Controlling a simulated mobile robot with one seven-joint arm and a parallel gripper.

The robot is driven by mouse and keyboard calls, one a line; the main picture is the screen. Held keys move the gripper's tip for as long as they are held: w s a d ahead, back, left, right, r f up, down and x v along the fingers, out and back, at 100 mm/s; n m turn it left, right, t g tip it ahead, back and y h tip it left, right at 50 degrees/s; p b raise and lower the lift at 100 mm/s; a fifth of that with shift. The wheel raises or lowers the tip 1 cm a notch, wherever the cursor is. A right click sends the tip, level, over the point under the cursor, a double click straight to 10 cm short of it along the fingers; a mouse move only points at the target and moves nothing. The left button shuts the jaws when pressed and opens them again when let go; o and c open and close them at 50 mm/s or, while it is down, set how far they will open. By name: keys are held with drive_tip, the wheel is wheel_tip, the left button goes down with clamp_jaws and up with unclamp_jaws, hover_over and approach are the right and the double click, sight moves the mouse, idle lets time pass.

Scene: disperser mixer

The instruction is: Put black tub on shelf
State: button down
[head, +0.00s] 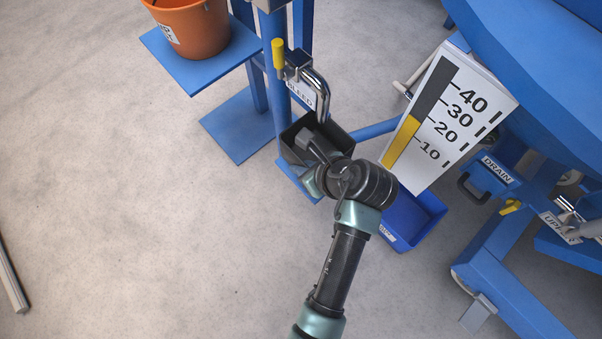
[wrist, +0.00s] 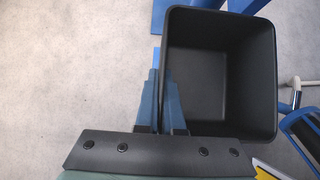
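The black tub (head: 292,150) is under the bent metal pipe marked BLEED in the head view. In the wrist view the tub (wrist: 222,70) is open-topped and looks empty inside. My gripper (wrist: 161,95) has one finger outside the tub's left wall and one inside, close together on that wall. In the head view my wrist partly covers the tub, and the fingertips are hard to make out. A small blue plate, a shelf (head: 286,172), shows below the tub; whether the tub touches it is hidden.
An orange bucket (head: 195,25) stands on a blue shelf (head: 165,50) at upper left. The metal pipe (head: 318,88) hangs close above the tub. A blue bin (head: 425,215) and a scale board (head: 450,115) are at right. The floor at left is mostly clear.

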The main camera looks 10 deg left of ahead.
wheel_tip(320, 180, down, 4)
drive_tip(key=shift+r+b, duration=0.2)
drive_tip(key=shift+b, duration=0.8)
drive_tip(key=c, duration=1)
unclamp_jaws()
drive_tip(key=shift+r, duration=0.1)
drive_tip(key=shift+c, duration=0.2)
drive_tip(key=p+v, duration=0.6)
drive_tip(key=v, duration=0.6)
